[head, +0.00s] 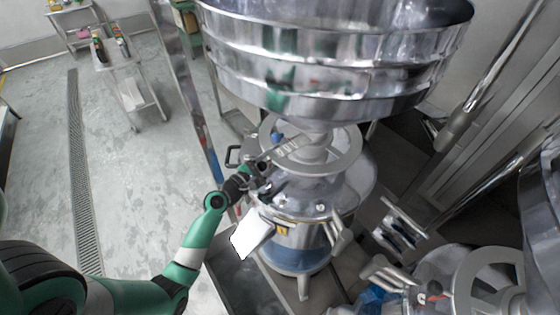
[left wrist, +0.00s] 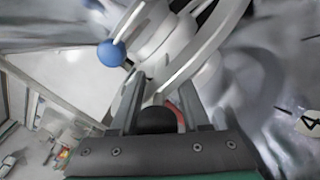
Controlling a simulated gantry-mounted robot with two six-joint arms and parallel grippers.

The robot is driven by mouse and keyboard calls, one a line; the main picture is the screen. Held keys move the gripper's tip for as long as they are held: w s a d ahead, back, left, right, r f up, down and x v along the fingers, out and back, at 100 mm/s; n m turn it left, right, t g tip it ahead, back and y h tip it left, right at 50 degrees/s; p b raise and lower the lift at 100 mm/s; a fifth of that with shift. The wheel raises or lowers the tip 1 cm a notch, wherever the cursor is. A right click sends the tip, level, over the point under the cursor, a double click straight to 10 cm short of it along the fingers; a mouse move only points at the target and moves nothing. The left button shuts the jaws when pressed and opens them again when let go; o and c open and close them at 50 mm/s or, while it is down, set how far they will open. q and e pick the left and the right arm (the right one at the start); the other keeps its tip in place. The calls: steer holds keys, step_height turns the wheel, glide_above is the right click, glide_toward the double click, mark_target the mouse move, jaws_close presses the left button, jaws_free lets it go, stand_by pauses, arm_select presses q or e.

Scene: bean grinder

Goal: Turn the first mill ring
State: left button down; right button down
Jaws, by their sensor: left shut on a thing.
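The first mill ring (head: 347,163) is a pale grey flat ring with spokes. It lies level around the neck of the nearer steel mill (head: 298,236), under a large steel hopper (head: 330,68). My left gripper (head: 266,168) reaches the ring's left edge from the front left. In the left wrist view, the ring's rim (left wrist: 210,42) curves down between the two fingers of my left gripper (left wrist: 160,95), which is shut on it. The exact contact is partly hidden by the fingers. My right gripper is in neither view.
A blue ball knob (left wrist: 110,53) stands close to the left finger. A white panel (head: 250,236) juts from the mill's front. A second mill with a similar ring (head: 478,268) stands at lower right. Open floor (head: 130,180) lies to the left, with a steel cart (head: 128,80) beyond.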

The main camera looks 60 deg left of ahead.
arm_select(q)
steer(key=shift+s+a, duration=0.25)
steer(key=shift+a, duration=0.5)
steer(key=c, duration=0.7)
jaws_free()
steer(key=shift+c, duration=0.2)
steer(key=shift+o, duration=0.8)
steer(key=shift+a+r, duration=0.1)
steer(key=shift+a, duration=0.05)
steer(key=v, duration=1.1)
steer(key=shift+s+d, duration=0.25)
steer(key=shift+d, duration=0.05)
